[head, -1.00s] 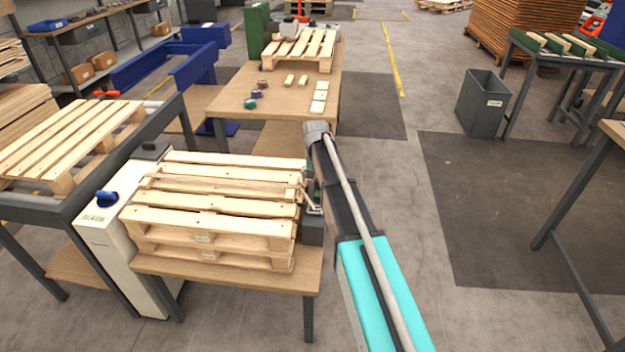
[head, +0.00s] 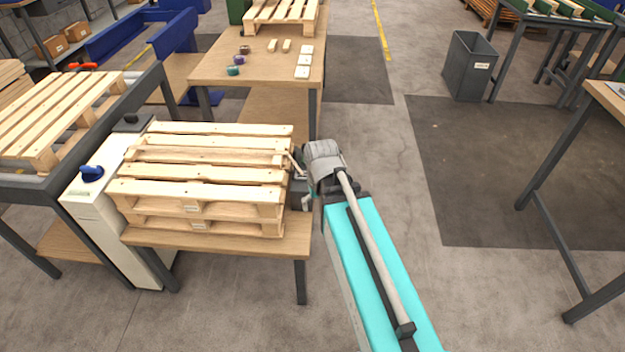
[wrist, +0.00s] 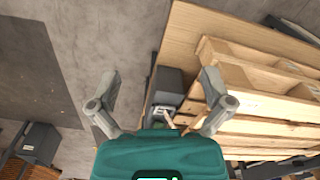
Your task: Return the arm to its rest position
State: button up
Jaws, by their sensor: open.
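My gripper shows in the wrist view (wrist: 160,112) with its two grey fingers spread apart and nothing between them. In the head view my arm reaches up the middle, and its end is beside the right side of a stack of wooden pallets (head: 205,172). The fingers are mostly hidden in the head view. In the wrist view the pallet stack (wrist: 265,100) lies to the right of the fingers, and the right finger overlaps it in the picture. I cannot tell whether they touch.
The stack sits on a wooden-topped table (head: 225,240) with a white cabinet (head: 100,205) at its left. A workbench (head: 260,68) with small coloured parts stands behind. A grey bin (head: 468,68) and another table (head: 605,95) are at right. Floor between is clear.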

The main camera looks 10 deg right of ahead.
jog(key=shift+s, duration=1.1)
jog(key=shift+r, duration=0.1)
notch_tip(320, 180, up, 14)
jog(key=p, duration=1.4)
